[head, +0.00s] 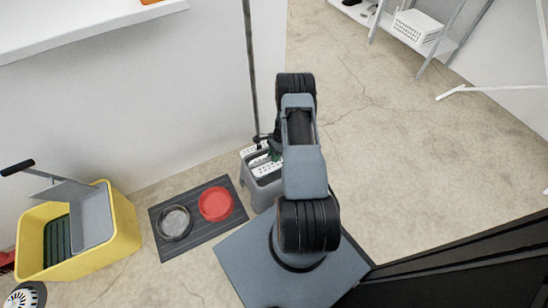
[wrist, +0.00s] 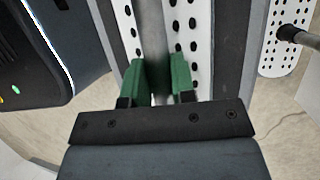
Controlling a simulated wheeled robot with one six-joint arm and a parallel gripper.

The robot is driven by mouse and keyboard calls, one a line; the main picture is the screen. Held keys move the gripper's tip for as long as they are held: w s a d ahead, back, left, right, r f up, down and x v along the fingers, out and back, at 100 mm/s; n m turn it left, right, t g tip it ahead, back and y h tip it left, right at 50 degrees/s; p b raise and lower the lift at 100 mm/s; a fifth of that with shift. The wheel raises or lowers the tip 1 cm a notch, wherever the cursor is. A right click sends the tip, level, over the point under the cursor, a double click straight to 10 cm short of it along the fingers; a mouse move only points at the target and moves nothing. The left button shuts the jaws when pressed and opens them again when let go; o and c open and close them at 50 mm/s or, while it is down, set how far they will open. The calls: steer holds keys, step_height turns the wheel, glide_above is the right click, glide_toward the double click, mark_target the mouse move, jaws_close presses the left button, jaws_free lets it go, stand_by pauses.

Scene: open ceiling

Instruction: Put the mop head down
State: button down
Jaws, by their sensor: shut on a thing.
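My gripper (wrist: 163,70) has green fingers and is shut on a narrow, blurred dark grey thing between them, which I take to be the mop head. Its full shape is hidden. In the wrist view the fingers are over white perforated strips (wrist: 187,25) with a grey band between them. In the head view my gripper (head: 272,154) is partly hidden by my arm, at the grey step stool (head: 258,196) with white perforated treads. I cannot tell whether the held thing touches the stool.
A long dark pole (head: 250,65) stands against the wall behind the stool. A dark mat (head: 167,248) with a red bowl (head: 216,204) and a metal bowl (head: 174,222) lies left of the stool. A yellow bucket (head: 122,232) stands further left.

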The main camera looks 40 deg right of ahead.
steer(key=shift+f, duration=0.3)
steer(key=shift+f, duration=0.1)
steer(key=c, duration=0.9)
jaws_free()
steer(key=shift+c, duration=0.2)
